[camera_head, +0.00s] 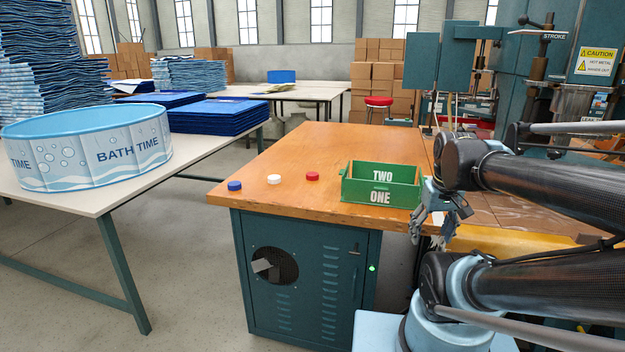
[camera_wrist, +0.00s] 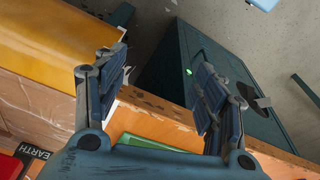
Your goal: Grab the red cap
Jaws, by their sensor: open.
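The red cap (camera_head: 312,176) lies on the wooden tabletop (camera_head: 290,150), just left of the green box (camera_head: 382,184) marked TWO and ONE. A white cap (camera_head: 274,179) and a blue cap (camera_head: 235,186) lie to its left in a loose row. My gripper (camera_head: 432,226) hangs off the front right of the box, apart from the caps. In the wrist view my gripper (camera_wrist: 165,85) is open, with nothing between its fingers. A sliver of the green box (camera_wrist: 150,142) shows there behind the palm. The caps do not show in the wrist view.
The green box stands between my gripper and the red cap. A teal cabinet (camera_head: 300,270) is under the tabletop. A white table (camera_head: 80,205) with a BATH TIME tub (camera_head: 95,150) stands left across a gap. The tabletop behind the caps is clear.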

